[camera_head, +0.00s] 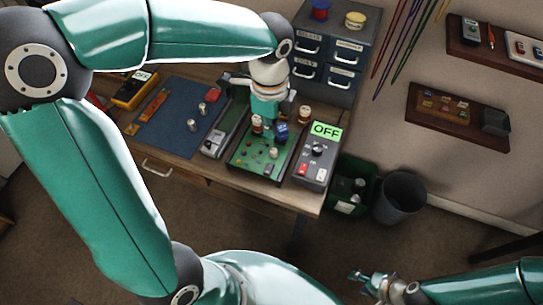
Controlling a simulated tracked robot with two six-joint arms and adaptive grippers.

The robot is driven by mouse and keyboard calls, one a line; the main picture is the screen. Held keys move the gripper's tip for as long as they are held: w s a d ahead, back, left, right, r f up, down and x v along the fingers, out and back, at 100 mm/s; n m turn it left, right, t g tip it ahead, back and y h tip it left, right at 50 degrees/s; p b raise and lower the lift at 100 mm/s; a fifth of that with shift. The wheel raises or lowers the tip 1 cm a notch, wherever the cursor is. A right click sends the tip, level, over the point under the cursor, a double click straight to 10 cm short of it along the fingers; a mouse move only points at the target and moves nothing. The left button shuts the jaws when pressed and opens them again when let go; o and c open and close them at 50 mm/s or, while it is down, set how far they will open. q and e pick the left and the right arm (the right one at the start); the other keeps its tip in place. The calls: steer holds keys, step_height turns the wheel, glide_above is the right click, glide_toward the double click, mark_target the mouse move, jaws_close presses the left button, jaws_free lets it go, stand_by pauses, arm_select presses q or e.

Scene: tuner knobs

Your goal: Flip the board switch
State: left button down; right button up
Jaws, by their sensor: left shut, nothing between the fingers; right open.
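The green circuit board (243,160) lies in a dark frame on the workbench, with knobs and small parts on it. I cannot tell which small part is the board switch. A grey control box (316,165) with a knob, a red button and a white button stands to its right; its green display (326,131) reads OFF. My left gripper (267,116) is shut and empty over the back part of the board, hiding some of it; its fingertips are hard to make out. My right gripper (367,280) is open and empty, low at the front right, away from the bench.
A blue mat (170,125) with small parts, a yellow meter (134,90) and a grey device (217,137) lie left of the board. A drawer cabinet (340,55) stands behind. A green crate (352,186) and dark bin (400,197) stand right of the bench.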

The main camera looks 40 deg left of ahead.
arm_select(q)
steer(key=shift+s+a, duration=0.1)
glide_toward(269, 167)
step_height(269, 167, down, 7)
steer(key=shift+f, duration=0.2)
stand_by(0.4)
steer(key=shift+w+f, duration=0.2)
steer(key=shift+f, duration=0.1)
steer(key=shift+s+r, duration=0.1)
steer(key=shift+r, duration=0.05)
